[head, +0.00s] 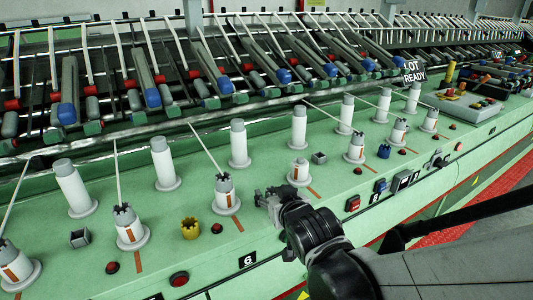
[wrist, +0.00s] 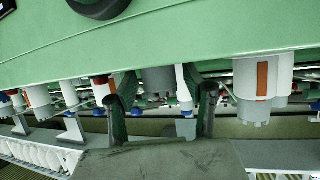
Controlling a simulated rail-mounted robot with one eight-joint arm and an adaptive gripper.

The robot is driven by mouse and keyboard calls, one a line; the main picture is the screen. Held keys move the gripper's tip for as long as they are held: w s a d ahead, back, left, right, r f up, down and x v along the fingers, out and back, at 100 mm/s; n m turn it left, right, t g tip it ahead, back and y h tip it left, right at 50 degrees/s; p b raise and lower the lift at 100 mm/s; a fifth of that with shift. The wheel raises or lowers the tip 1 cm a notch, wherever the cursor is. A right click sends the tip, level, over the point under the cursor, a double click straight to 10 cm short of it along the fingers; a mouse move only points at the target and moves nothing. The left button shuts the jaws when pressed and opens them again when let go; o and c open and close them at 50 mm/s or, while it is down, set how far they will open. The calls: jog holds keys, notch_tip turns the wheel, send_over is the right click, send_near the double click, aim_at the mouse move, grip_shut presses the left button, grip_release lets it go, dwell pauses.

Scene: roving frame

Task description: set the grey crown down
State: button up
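My gripper (head: 272,205) is low over the green deck, beside a short white post with an orange stripe (head: 299,171). In the wrist view its two fingers (wrist: 160,105) stand wide apart. A dark grey, round-sided piece (wrist: 158,80) shows between them, with a gap on both sides; it may be the grey crown, but its notches cannot be made out. In the head view the fingers hide that spot, and I cannot tell crown from finger there. Other grey crowns sit on white posts, such as the left one (head: 126,215) and the middle one (head: 224,183).
A yellow crown (head: 190,228) and a blue crown (head: 384,151) stand on the deck. Grey square pieces (head: 80,238) and red buttons (head: 179,279) are also there. Tall white bobbins (head: 163,163) line the back. Slanted threads rise from several posts.

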jog(key=shift+r, duration=0.25)
jog(key=p+v, duration=0.3)
jog(key=v, duration=0.9)
jog(key=s+d+m+g+h, duration=0.3)
jog(key=s+d+g, duration=0.3)
jog(key=d, duration=0.8)
jog(key=shift+s+h, duration=0.3)
jog(key=shift+s, duration=0.55)
jog(key=shift+f, duration=0.1)
jog(key=shift+f+b, duration=0.55)
jog(key=shift+b, duration=0.05)
